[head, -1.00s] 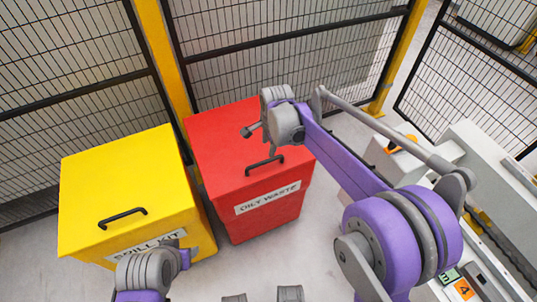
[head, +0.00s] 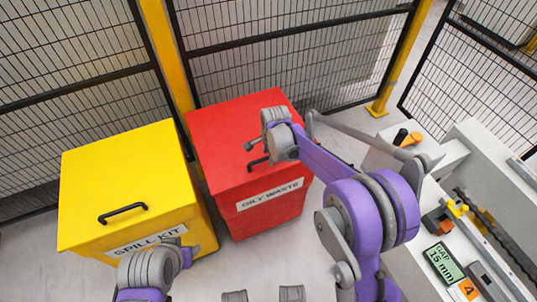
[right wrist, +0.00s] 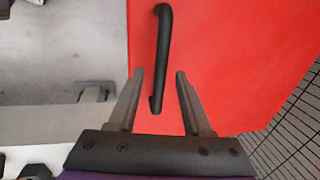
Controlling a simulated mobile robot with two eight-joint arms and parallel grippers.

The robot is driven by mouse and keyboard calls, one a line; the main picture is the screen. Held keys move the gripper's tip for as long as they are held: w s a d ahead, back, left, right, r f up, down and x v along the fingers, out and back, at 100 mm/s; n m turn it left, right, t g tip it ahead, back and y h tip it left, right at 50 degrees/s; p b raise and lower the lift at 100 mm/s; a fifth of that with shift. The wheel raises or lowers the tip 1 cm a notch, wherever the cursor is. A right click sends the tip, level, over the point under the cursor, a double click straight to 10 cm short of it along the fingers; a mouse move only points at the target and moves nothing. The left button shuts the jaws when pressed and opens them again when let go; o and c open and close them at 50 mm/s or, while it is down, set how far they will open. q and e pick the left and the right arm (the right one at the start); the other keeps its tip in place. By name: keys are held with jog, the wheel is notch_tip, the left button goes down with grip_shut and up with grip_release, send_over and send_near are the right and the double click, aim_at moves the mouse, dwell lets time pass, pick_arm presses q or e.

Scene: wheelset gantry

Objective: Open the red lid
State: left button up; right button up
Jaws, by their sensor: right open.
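The red lid (head: 232,119) lies closed on the red bin (head: 268,212) labelled OILY WASTE. Its black bar handle (head: 258,162) sits near the front edge and is partly covered by my right gripper (head: 250,147). That gripper is above the lid. In the right wrist view, the open fingers (right wrist: 160,75) point at the lid (right wrist: 225,45), and the handle (right wrist: 161,45) runs lengthwise, with its lower end showing in the gap between them. The fingers do not grip it. My left arm shows at the lower left, but its gripper fingers do not.
A yellow SPILL KIT bin (head: 120,185) with a black handle stands close on the left. A mesh fence with yellow posts (head: 400,65) runs behind. A grey machine (head: 400,245) with a 15 mm display (head: 444,263) stands at the right.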

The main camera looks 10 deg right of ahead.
grip_shut()
dwell(1.3)
